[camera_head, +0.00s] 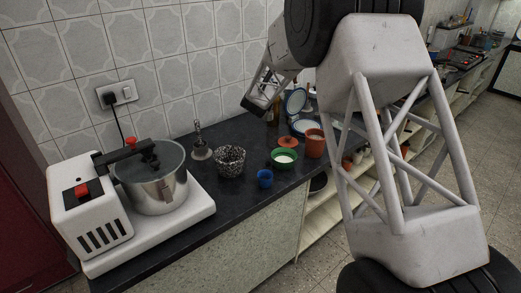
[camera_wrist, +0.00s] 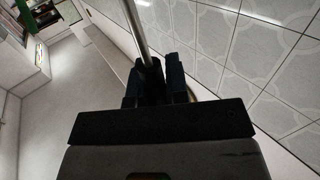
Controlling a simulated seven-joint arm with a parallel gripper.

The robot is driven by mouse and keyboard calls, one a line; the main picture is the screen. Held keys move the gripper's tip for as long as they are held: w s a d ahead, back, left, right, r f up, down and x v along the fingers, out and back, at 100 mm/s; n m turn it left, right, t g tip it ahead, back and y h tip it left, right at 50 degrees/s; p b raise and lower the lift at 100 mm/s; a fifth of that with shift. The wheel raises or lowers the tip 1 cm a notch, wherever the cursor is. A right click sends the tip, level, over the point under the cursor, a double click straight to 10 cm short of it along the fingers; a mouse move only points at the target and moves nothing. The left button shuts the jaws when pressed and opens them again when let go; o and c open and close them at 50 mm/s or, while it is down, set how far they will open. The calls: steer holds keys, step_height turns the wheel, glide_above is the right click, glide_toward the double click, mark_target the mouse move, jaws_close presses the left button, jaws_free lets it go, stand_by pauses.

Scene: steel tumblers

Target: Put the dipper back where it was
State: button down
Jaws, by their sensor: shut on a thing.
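In the wrist view my gripper (camera_wrist: 158,85) is shut on a thin grey metal rod, which looks like the handle of the dipper (camera_wrist: 136,28). The rod runs up and slightly left out of the picture, and the dipper's bowl is not seen. In the head view my arm's links cover the right half, and I cannot make out the fingers or the dipper there.
On the dark counter (camera_head: 190,229) stand a white appliance with a steel pot (camera_head: 157,190), a metal thing with an upright stem (camera_head: 201,151), a speckled bowl (camera_head: 230,162), a blue cup (camera_head: 265,179), a green bowl (camera_head: 284,163) and an orange cup (camera_head: 315,147). A tiled wall is behind.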

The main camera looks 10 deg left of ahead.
steer(key=s+f+n+g+y, duration=0.1)
steer(key=n+y, duration=0.2)
steer(key=y, duration=0.1)
steer(key=s+a+f+n+g+y, duration=0.1)
steer(key=s+n+y, duration=0.1)
steer(key=n+y, duration=0.1)
steer(key=s+f+n+g+y, duration=0.1)
steer(key=n+y, duration=0.1)
steer(key=y, duration=0.4)
steer(key=shift+s+a+n, duration=0.2)
steer(key=shift+a+n, duration=0.1)
steer(key=shift+n, duration=0.1)
step_height(320, 180, down, 6)
stand_by(0.7)
steer(key=shift+f, duration=0.1)
steer(key=shift+f, duration=2)
